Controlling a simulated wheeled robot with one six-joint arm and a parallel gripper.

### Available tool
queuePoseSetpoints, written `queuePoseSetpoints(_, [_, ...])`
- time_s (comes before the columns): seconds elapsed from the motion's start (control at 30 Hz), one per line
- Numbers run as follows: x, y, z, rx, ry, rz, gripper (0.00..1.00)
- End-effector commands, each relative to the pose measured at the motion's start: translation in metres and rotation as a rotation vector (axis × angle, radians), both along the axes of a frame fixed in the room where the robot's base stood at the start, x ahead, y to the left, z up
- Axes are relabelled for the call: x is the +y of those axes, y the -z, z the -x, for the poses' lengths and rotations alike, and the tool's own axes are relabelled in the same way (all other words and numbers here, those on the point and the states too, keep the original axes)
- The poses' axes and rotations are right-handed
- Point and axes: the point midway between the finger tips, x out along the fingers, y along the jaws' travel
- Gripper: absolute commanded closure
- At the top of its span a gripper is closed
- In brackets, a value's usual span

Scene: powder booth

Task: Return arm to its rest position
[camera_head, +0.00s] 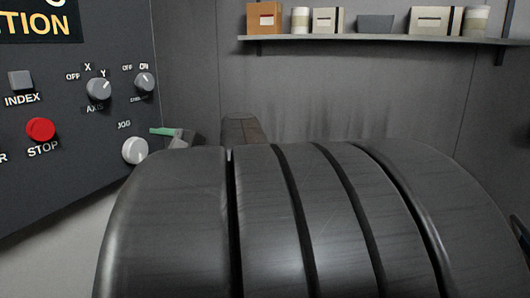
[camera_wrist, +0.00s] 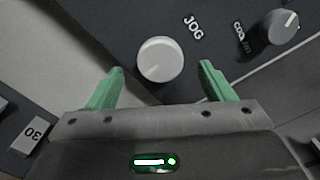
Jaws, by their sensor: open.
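My gripper (camera_wrist: 161,78) has two green fingers and is open, with nothing between them. In the wrist view the white JOG knob (camera_wrist: 160,59) lies ahead of the gap between the fingertips, and I see no finger touching it. In the head view one green finger of my gripper (camera_head: 164,131) shows beside the JOG knob (camera_head: 135,150) at the panel's right side. My own dark arm fills the lower middle of the head view and hides most of the gripper.
The dark control panel (camera_head: 75,105) on the left carries a red STOP button (camera_head: 41,129), an INDEX button (camera_head: 20,80), an AXIS knob (camera_head: 99,89) and an on/off knob (camera_head: 145,82). A wall shelf (camera_head: 380,40) with boxes and jars is at the back. A COOLANT knob (camera_wrist: 279,27) is near.

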Motion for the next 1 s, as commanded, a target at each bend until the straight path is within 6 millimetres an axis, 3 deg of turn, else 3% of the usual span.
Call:
queuePoseSetpoints(0.2, [0.026, -0.001, -0.010, 0.001, -0.002, -0.001, 0.25])
queuePoseSetpoints(0.4, [0.037, 0.000, -0.015, 0.000, 0.000, 0.000, 0.25])
queuePoseSetpoints(0.8, [0.038, 0.000, -0.016, 0.000, 0.001, -0.001, 0.25])
queuePoseSetpoints(1.0, [0.026, 0.000, -0.012, -0.002, 0.002, -0.001, 0.25])
